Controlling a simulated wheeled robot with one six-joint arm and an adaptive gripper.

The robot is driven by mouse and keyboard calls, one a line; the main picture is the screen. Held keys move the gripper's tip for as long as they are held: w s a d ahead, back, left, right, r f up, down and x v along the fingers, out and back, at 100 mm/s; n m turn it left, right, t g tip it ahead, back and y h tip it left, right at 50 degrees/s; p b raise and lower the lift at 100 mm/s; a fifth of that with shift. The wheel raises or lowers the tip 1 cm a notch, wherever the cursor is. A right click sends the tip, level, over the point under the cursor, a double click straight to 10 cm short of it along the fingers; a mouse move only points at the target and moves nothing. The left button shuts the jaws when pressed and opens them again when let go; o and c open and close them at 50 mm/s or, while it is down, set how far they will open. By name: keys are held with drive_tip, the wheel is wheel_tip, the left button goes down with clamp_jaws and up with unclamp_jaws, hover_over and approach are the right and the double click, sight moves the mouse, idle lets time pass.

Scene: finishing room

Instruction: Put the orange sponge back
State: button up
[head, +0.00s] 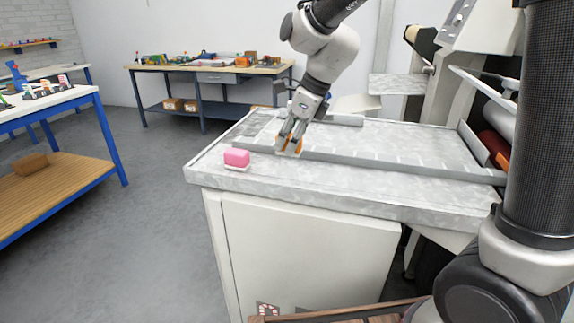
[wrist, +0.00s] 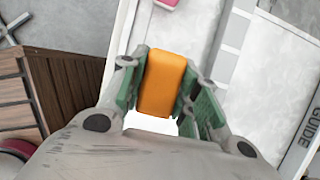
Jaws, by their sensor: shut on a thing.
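My gripper (head: 291,140) is shut on the orange sponge (wrist: 162,82), its fingers on both sides of it in the wrist view. In the head view the orange sponge (head: 290,146) shows only in part between the fingertips, low over the left part of the machine's grey table. A pale piece shows just under the sponge; I cannot tell whether the sponge touches it. A pink sponge (head: 236,158) sits on a small white holder (head: 238,168) near the table's left front edge, to the left of my gripper. The pink sponge also shows at the top of the wrist view (wrist: 168,2).
The grey machine table (head: 330,183) carries a long raised guide bar (head: 400,167) and a shorter bar behind. A blue-legged workbench (head: 215,69) with tools stands at the back. Another bench (head: 45,107) stands left. Open floor (head: 150,200) lies between.

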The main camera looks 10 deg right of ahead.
sight(289, 173)
drive_tip(key=shift+f, duration=2.8)
drive_tip(key=shift+f, duration=0.1)
drive_tip(key=o, duration=1)
